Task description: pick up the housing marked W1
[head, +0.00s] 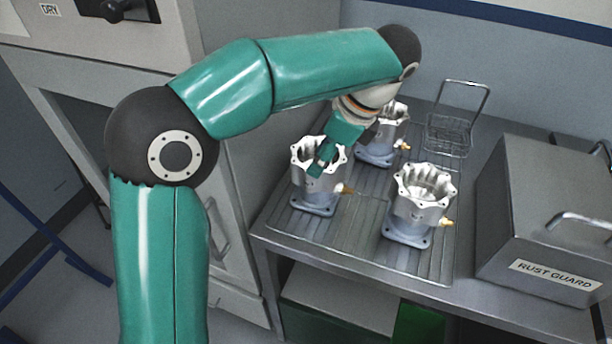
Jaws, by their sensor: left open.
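Three grey machined housings with scalloped open tops and brass fittings stand upright on a ribbed tray (350,235). One housing (313,190) is at the left, one (416,212) at the front right, and one (378,147) at the back, partly hidden by my left arm. I cannot read a W1 mark on any of them. My left gripper (321,162) is open, its green fingers pointing down at the right part of the left housing's rim. I cannot tell whether it touches the rim. My right gripper is not in view.
A wire basket (448,135) with a tall handle stands behind the tray. A grey lidded box (545,225) labelled RUST GUARD stands at the right of the bench. A cabinet (240,200) labelled DRY rises at the left. A green bin (420,322) is below the bench.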

